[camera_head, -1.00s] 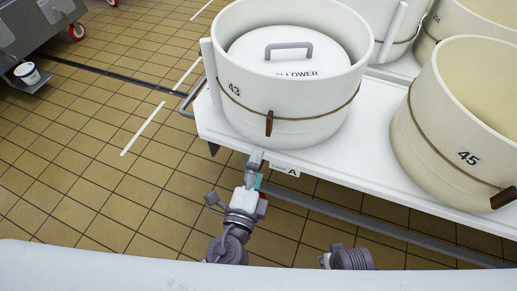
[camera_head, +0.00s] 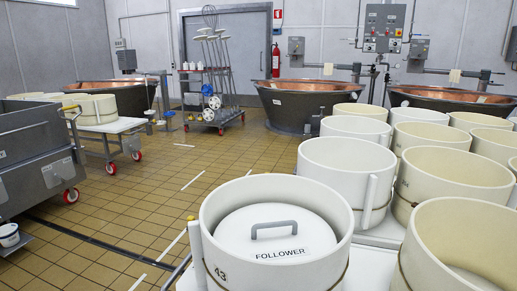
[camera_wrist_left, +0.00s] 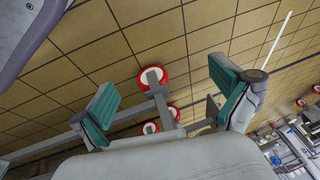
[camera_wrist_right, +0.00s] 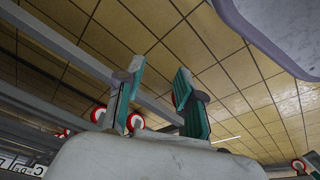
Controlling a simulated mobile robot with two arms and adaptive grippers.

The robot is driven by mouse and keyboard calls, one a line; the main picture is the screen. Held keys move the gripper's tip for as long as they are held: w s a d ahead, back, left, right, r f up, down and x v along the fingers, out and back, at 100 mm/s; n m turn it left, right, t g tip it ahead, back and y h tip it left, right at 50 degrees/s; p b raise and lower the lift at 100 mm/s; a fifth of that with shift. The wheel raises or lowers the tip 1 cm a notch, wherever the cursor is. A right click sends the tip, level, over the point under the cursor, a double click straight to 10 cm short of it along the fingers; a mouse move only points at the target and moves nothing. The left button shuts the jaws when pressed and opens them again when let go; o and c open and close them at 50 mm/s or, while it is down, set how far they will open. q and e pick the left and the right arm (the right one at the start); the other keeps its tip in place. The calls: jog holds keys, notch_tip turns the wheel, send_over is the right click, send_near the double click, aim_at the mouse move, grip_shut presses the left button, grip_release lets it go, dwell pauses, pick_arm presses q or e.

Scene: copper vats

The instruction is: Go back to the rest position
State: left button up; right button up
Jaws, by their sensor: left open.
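In the left wrist view my left gripper (camera_wrist_left: 170,95) has its two teal-padded fingers spread wide, with nothing between them. In the right wrist view the fingers of my right gripper (camera_wrist_right: 156,90) stand apart, with nothing between them. Neither gripper shows in the head view now. The nearest white mould (camera_head: 330,205), numbered 43, stands on a white cart at the front. Inside it lies a white lid with a grey handle, marked FOLLOWER (camera_head: 281,238). Neither gripper is seen touching it.
Several more cream moulds (camera_head: 455,190) fill the cart at the right. A grey steel trolley (camera_head: 35,160) stands at the left, a tool rack (camera_head: 213,85) and copper vats (camera_head: 310,100) at the back.

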pick_arm(q)
jog(key=s+a+f+g+p, duration=0.1)
jog(key=s+f+p, duration=0.2)
jog(key=s+p, duration=0.5)
jog(key=s+a+f+n+g+p, duration=0.1)
jog(key=s+a+f+g+p, duration=0.1)
jog(key=s+p, duration=0.7)
jog(key=s+f, duration=0.1)
jog(key=s, duration=0.3)
jog(key=shift+s+h+p, duration=0.25)
jog(key=shift+h+p, duration=0.05)
jog(key=shift+h, duration=0.1)
pick_arm(e)
jog(key=s+d+f, duration=0.1)
jog(key=s+f, duration=0.1)
jog(key=s, duration=0.7)
jog(key=s+d+f+g, duration=0.1)
jog(key=s+d+f, duration=0.1)
jog(key=s, duration=0.7)
jog(key=shift+s+g, duration=0.25)
jog(key=shift+g, duration=0.05)
pick_arm(q)
jog(key=shift+a, duration=0.1)
pick_arm(e)
jog(key=shift+d+f, duration=0.1)
